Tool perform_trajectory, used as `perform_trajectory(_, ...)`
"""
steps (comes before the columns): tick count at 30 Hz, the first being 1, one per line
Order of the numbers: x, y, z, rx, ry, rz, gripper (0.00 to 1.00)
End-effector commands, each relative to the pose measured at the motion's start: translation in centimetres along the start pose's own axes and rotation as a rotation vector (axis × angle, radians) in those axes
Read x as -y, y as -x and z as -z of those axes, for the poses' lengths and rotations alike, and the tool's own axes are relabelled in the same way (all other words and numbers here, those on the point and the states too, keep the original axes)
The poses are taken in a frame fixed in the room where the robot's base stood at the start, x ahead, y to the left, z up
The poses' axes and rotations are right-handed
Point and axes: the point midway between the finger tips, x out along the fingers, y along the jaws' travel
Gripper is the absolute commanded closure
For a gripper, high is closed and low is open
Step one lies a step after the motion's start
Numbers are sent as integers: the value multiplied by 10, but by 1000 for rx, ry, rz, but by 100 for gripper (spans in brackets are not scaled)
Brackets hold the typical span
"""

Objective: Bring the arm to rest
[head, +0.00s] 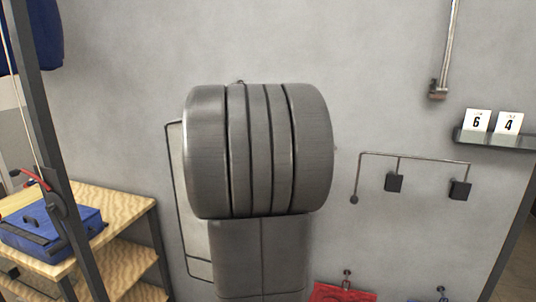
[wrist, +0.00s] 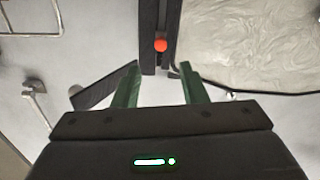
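My gripper (wrist: 159,68) shows in the wrist view with its two green fingers spread apart. It is open, and nothing shows between the fingers. Beyond the fingertips a small orange-red ball-shaped knob (wrist: 161,45) sits on a dark upright bar; it looks apart from the fingers. In the head view my own grey arm link, a thick banded cylinder, fills the middle. The gripper does not show in that view.
A wooden shelf unit (head: 118,207) with a blue case (head: 52,236) stands at left beside a dark post (head: 50,150). A wall rail (head: 415,157), a small shelf (head: 497,139) with cards 6 and 4, and a red item (head: 342,292) are at right. A pale crinkled sheet (wrist: 255,45) shows in the wrist view.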

Motion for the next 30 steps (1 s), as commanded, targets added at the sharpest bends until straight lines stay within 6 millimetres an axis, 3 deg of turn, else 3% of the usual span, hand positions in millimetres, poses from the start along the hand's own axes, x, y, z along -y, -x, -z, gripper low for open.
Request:
perform_trajectory(15, 0, -83, 0, 3, -1, 1, 61)
perform_trajectory(21, 0, -98, -1, 3, 0, 1, 61)
perform_trajectory(30, 0, -101, -1, 2, -1, 2, 61)
